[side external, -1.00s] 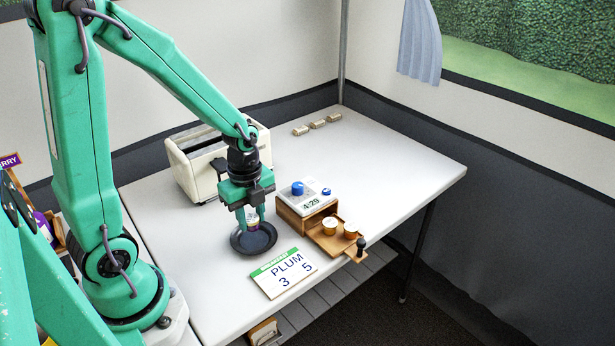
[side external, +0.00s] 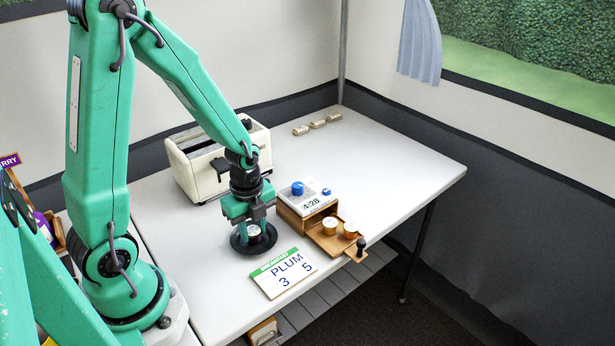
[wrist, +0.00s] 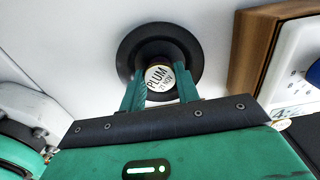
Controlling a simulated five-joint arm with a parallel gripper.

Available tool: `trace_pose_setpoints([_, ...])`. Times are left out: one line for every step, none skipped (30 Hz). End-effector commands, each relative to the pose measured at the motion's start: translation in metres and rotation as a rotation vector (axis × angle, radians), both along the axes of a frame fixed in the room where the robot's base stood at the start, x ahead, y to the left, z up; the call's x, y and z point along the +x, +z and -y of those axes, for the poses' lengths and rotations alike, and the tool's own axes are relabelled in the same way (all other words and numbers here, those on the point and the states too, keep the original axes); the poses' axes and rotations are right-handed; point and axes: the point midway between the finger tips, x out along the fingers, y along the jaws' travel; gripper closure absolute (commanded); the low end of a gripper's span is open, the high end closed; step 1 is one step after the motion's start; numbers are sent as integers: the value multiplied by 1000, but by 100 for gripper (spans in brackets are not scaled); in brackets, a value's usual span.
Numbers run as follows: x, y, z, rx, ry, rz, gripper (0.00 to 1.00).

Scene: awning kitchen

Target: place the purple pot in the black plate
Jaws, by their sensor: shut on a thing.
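The purple pot (wrist: 160,78) has a pale lid reading PLUM in the wrist view. Its lid also shows in the side view (side external: 254,231), over the black plate (side external: 240,246). My gripper (side external: 253,228) is shut on the pot, with one finger on each side of it. The round black plate surrounds the pot in the wrist view (wrist: 130,50). The pot is low over the plate's middle; I cannot tell whether its base touches. The pot's purple side is mostly hidden by my fingers.
A sign (side external: 284,272) reading PLUM 3 5 lies just in front of the plate. A wooden box with a timer (side external: 308,200) and a tray holding two pots (side external: 340,228) stands to the right. A cream toaster (side external: 203,168) stands behind. The table's right side is clear.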

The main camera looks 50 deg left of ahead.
Motion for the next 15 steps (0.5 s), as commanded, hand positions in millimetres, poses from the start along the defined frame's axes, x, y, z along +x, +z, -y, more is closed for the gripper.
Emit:
trace_pose_setpoints([0,0,0,0,0,0,91])
trace_pose_setpoints([0,0,0,0,0,0,91])
trace_pose_setpoints([0,0,0,0,0,0,91])
trace_pose_setpoints([0,0,0,0,0,0,91])
trace_pose_setpoints([0,0,0,0,0,0,91])
trace_pose_setpoints([0,0,0,0,0,0,91])
trace_pose_setpoints([0,-1,0,0,0,0,91])
trace_pose_setpoints([0,-2,0,0,0,0,91])
trace_pose_setpoints([0,-3,0,0,0,0,91])
trace_pose_setpoints([0,-3,0,0,0,0,91])
trace_pose_setpoints([0,-3,0,0,0,1,63])
trace_pose_setpoints([0,-3,0,0,0,1,55])
trace_pose_setpoints([0,-3,0,0,0,1,49])
trace_pose_setpoints([0,-3,0,0,0,1,47])
trace_pose_setpoints([0,-3,0,0,0,1,47])
